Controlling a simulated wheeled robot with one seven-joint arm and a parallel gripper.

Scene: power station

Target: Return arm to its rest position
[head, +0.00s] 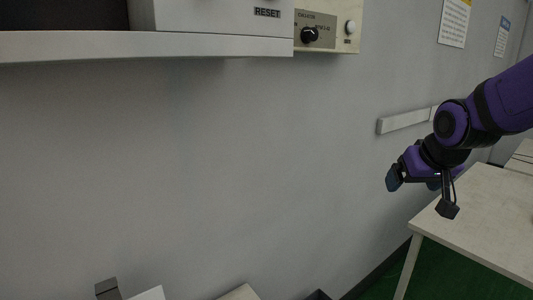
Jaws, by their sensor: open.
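My purple and black arm (503,101) reaches in from the right edge of the head view. My gripper (420,196) hangs at its end, tilted down and to the left. Its two dark fingertips are spread apart with nothing between them. In the picture it shows in front of the grey wall and beside the left corner of a pale table. I cannot tell its exact height above the table.
A white shelf (150,46) at the top left bears a box marked RESET (225,16). A panel with a black knob (310,35) adjoins it. A pale table (490,215) stands at right, below my arm. A wall rail (405,119) runs behind. The wall's middle is clear.

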